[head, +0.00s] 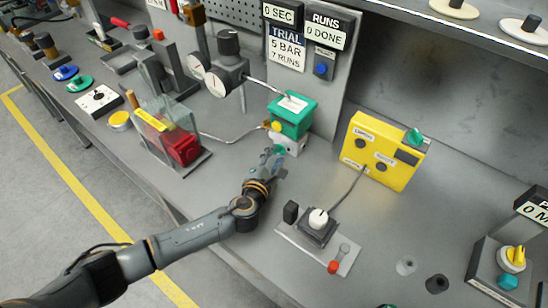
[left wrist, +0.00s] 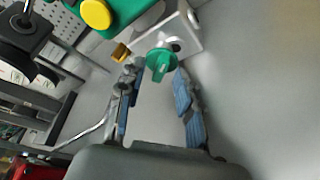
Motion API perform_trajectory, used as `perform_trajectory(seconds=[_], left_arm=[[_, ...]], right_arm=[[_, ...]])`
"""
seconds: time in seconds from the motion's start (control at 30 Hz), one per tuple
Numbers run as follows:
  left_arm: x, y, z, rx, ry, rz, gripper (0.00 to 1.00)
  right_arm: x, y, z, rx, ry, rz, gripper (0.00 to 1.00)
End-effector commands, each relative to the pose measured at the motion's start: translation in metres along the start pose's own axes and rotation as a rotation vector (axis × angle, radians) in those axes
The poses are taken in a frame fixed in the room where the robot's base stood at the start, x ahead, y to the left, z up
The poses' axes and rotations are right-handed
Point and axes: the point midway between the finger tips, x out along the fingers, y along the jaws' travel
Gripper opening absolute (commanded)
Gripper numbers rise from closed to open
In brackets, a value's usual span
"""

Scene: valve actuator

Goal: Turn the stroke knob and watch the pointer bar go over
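A small green knob (left wrist: 160,62) sits on the face of a pale block (left wrist: 180,38) in the left wrist view. This block (head: 290,142) is under a green box (head: 291,118) in the head view; the box also shows at the top of the left wrist view (left wrist: 128,12). My left gripper (head: 273,158) is open. Its two blue-padded fingers (left wrist: 158,85) lie either side of the knob's line, with the knob just beyond or between the tips; I cannot tell if they touch. I cannot make out a pointer bar. My right gripper is not in view.
A gauge unit (head: 228,70) stands behind left, with a tube to the green box. A clear-fronted case with a red part (head: 184,149) is to the left. A yellow box (head: 383,150) and a cabled switch plate (head: 318,232) are to the right. Bare bench lies between.

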Motion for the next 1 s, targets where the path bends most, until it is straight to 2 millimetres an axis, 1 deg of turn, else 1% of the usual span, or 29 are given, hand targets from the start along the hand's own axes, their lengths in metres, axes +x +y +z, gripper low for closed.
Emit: perform_trajectory(seconds=[0.17, 0.2, 0.27, 0.3, 0.37, 0.57, 0.73, 0.87, 1.0], left_arm=[[0.000, 0.000, 0.000, 0.000, 0.000, 0.000, 0.35], [0.000, 0.000, 0.000, 0.000, 0.000, 0.000, 0.31], [0.000, 0.000, 0.000, 0.000, 0.000, 0.000, 0.19], [0.000, 0.000, 0.000, 0.000, 0.000, 0.000, 0.10], [0.000, 0.000, 0.000, 0.000, 0.000, 0.000, 0.00], [0.000, 0.000, 0.000, -0.001, 0.000, -0.001, 0.00], [-0.001, 0.001, 0.001, -0.023, -0.001, -0.010, 0.00], [-0.001, 0.003, 0.002, -0.068, 0.000, -0.029, 0.00], [-0.002, 0.005, 0.003, -0.149, 0.000, -0.063, 0.00]], right_arm=[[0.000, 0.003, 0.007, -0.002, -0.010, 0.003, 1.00], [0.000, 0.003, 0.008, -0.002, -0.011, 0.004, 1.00], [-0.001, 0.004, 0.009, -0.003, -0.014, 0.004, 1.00], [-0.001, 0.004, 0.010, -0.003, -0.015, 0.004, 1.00], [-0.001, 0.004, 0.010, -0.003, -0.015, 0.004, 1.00], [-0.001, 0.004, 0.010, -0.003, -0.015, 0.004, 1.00], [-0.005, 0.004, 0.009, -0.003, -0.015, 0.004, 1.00], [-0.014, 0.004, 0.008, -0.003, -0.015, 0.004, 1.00], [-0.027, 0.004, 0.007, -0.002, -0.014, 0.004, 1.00]])
